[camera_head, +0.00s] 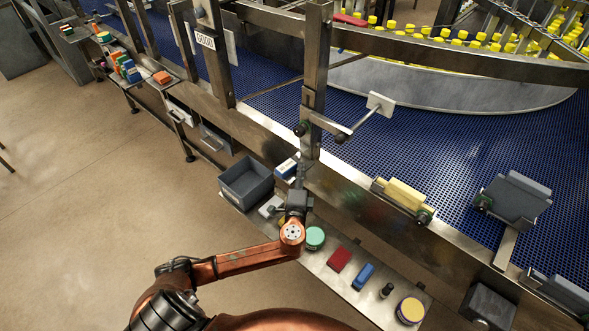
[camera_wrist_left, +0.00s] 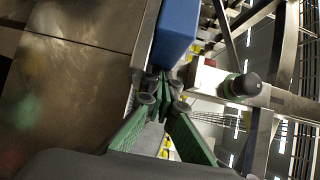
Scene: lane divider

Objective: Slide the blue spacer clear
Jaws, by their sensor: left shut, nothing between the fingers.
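A blue block (camera_wrist_left: 177,30), which looks like the spacer, shows at the top of the left wrist view, against a metal edge. My left gripper (camera_wrist_left: 163,90) is shut and empty, its fingertips together just below the block; a small gap or contact cannot be told. In the head view my left gripper (camera_head: 301,172) points up at the conveyor's side beneath the upright post (camera_head: 316,80). I cannot pick out the spacer there for certain; the gripper and post may hide it. My right gripper is not in view.
A black knob (camera_wrist_left: 242,86) on a metal bar stands right of the fingers. A grey bin (camera_head: 246,184) and a blue-and-white box (camera_head: 287,167) are close to the gripper. The shelf holds a green tub (camera_head: 314,238), a red block (camera_head: 339,259) and another blue block (camera_head: 363,276).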

